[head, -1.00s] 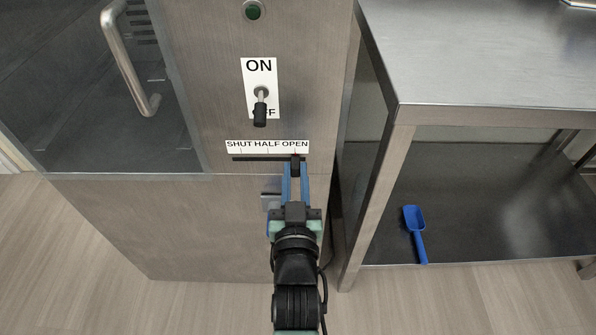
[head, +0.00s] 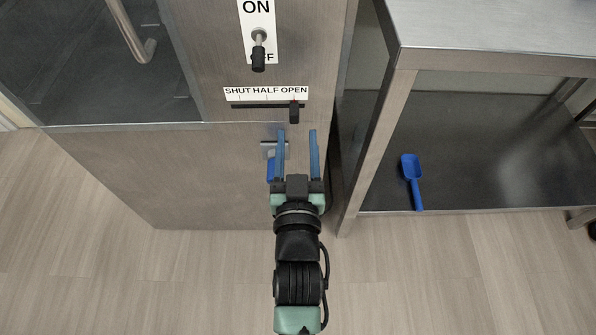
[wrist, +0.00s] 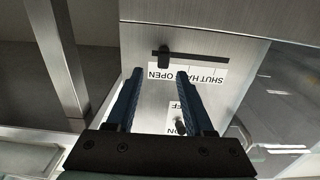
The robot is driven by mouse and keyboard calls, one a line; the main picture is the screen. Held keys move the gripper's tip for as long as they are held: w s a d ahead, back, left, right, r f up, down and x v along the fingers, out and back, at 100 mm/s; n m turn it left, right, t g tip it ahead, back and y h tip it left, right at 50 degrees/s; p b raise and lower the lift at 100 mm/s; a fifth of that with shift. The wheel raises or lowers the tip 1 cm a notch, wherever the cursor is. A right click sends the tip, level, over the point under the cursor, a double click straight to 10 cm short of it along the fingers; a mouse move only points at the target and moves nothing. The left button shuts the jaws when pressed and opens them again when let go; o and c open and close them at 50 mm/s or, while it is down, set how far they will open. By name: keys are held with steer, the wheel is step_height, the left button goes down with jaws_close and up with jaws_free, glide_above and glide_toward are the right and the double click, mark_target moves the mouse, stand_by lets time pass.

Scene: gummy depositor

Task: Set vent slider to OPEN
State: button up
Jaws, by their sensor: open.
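The vent slider's black knob (head: 294,112) sits in a dark horizontal slot below the white SHUT HALF OPEN label (head: 266,93). The knob stands near the right end of the slot, under the word OPEN. It also shows in the wrist view (wrist: 164,60), upside down, beside OPEN. My gripper (head: 297,134) is open and empty, with its blue fingers spread. The fingertips are apart from the knob, lower than it in the head view. In the wrist view, the knob lies beyond the gap between the fingertips (wrist: 158,73).
An ON/OFF switch (head: 258,55) is above the slider, its lever pointing down. A small bracket with a blue part (head: 270,160) is on the panel left of my fingers. A steel table (head: 480,55) stands right, with a blue scoop (head: 411,180) on its lower shelf.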

steer(key=s+p, duration=0.1)
steer(key=s, duration=0.7)
stand_by(0.4)
steer(key=w+r+t, duration=0.3)
steer(key=w+r, duration=0.1)
steer(key=r, duration=1.1)
steer(key=w+r+t, duration=0.2)
steer(key=w+r, duration=0.1)
steer(key=r, duration=1.2)
steer(key=s+r+t+p, duration=0.15)
steer(key=s+r, duration=0.25)
steer(key=r, duration=0.7)
steer(key=s+r+t, duration=0.3)
steer(key=s+r, duration=0.1)
steer(key=r, duration=0.7)
step_height(320, 180, up, 29)
steer(key=p, duration=2.9)
steer(key=shift+a+f, duration=0.1)
steer(key=shift+f, duration=0.1)
